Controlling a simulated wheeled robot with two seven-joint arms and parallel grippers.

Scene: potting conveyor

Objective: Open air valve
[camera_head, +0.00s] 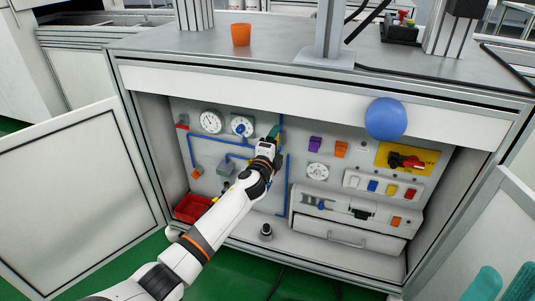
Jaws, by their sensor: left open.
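The air panel (183,158) is on the back wall inside the open cabinet, with blue tubing and two round white dials. My left gripper (273,133) is open at the panel, right of the dial with a blue centre (241,127) and by the blue tubing (288,170). The gripper covers the part of the panel behind it, and no valve handle can be made out clearly there. I cannot tell whether the gripper touches anything. My right gripper is not seen.
A blue ball (386,118) shows before the cabinet's upper edge. A red bin (192,208) stands low left. The open door (80,185) bounds the left. Teal shapes (484,284) show bottom right.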

